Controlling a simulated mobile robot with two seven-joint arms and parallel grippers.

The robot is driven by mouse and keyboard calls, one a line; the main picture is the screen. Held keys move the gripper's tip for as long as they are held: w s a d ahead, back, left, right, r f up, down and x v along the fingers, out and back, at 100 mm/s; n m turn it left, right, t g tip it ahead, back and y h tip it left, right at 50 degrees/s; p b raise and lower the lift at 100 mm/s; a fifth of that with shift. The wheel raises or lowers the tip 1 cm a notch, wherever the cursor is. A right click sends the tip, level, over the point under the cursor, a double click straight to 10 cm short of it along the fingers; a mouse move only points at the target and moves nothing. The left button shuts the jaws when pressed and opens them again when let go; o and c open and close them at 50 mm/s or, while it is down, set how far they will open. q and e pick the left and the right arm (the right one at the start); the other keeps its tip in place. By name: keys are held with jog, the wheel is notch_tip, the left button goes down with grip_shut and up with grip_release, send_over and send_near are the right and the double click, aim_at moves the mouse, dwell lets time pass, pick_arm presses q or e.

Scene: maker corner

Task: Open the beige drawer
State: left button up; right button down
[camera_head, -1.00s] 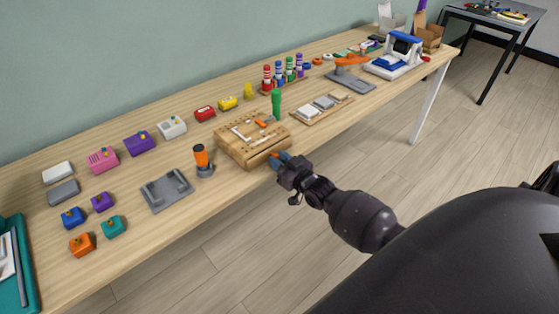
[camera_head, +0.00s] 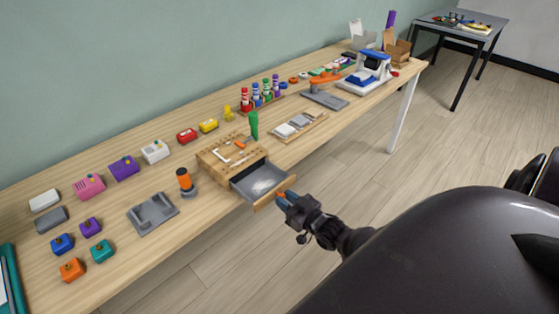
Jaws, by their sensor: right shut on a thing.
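The beige drawer (camera_head: 262,184) sticks out of the front of a wooden tool block (camera_head: 221,158) on the long table. My right gripper (camera_head: 285,196) is at the drawer's front panel, over the table's front edge, and is shut on the drawer's front, where an orange handle shows between the blue fingertips. The fingers hide part of the handle. My left gripper is not in view.
A green-handled tool (camera_head: 254,126) stands at the block's right. An orange-and-black tool (camera_head: 185,182) and a grey tray (camera_head: 153,213) are left of the drawer. A parts tray (camera_head: 299,127) lies right. The floor in front is clear.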

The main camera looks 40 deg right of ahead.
jog(key=c, duration=0.9)
grip_release()
jog(key=shift+s, duration=0.1)
jog(key=s, duration=1)
jog(key=shift+s+d, duration=0.35)
jog(key=shift+d, duration=0.1)
